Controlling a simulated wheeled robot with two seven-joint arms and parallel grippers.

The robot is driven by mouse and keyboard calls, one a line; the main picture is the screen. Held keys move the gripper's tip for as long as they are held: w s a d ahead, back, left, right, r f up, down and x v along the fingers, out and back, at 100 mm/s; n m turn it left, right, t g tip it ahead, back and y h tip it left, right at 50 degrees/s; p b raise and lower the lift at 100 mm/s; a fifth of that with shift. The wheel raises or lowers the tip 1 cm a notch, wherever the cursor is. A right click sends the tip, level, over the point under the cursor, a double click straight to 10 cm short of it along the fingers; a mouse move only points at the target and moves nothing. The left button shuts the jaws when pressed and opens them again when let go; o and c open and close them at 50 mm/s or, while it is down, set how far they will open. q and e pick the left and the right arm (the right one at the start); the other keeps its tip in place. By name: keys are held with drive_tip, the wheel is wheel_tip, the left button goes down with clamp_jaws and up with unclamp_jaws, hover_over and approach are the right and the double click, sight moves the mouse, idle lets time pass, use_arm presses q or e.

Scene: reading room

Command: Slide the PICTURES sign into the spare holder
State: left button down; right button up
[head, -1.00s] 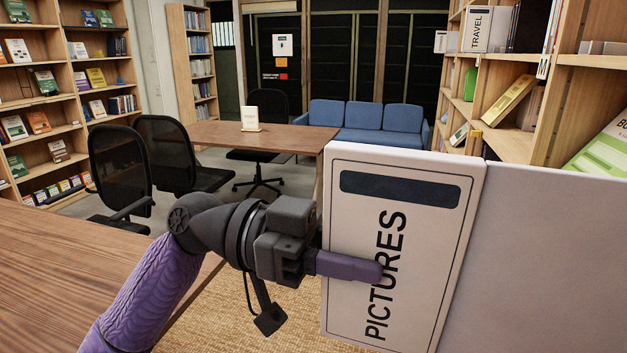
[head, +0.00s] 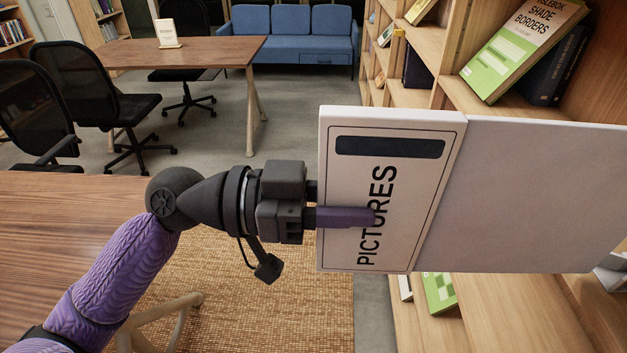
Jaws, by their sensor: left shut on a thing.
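The PICTURES sign (head: 520,195) is a large white board right of the middle. Its left end has a bordered panel with a dark bar and black lettering that reads sideways. Its plain right part runs toward the picture's right edge. My left gripper (head: 372,217) is shut on the sign's left end, with one purple finger across the lettering. The other finger is hidden behind the board. The sign is held up in front of the bookcase and covers part of it. I cannot make out a spare holder. My right gripper is not in view.
The wooden bookcase (head: 452,95) with slanted books, one a green book (head: 522,50), fills the right side. A wooden tabletop (head: 70,215) is at the left. Chairs (head: 100,85), a far table (head: 185,50) and a blue sofa (head: 290,45) stand behind.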

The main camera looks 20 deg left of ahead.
sight(434, 207)
use_arm(q)
drive_tip(key=p+x, duration=0.4)
drive_tip(key=x, duration=0.3)
drive_tip(key=shift+d+r+p, duration=0.1)
drive_tip(key=shift+d+p, duration=0.2)
drive_tip(key=x, duration=0.8)
drive_tip(key=f+x, duration=0.1)
drive_tip(key=x, duration=0.4)
drive_tip(key=shift+w+b, duration=0.1)
drive_tip(key=shift+b, duration=0.3)
drive_tip(key=shift+x, duration=1)
unclamp_jaws()
drive_tip(key=b+v, duration=0.2)
drive_tip(key=v, duration=0.8)
drive_tip(key=shift+s+a+r, duration=0.1)
drive_tip(key=shift+s+a, duration=0.1)
drive_tip(key=shift+a, duration=0.25)
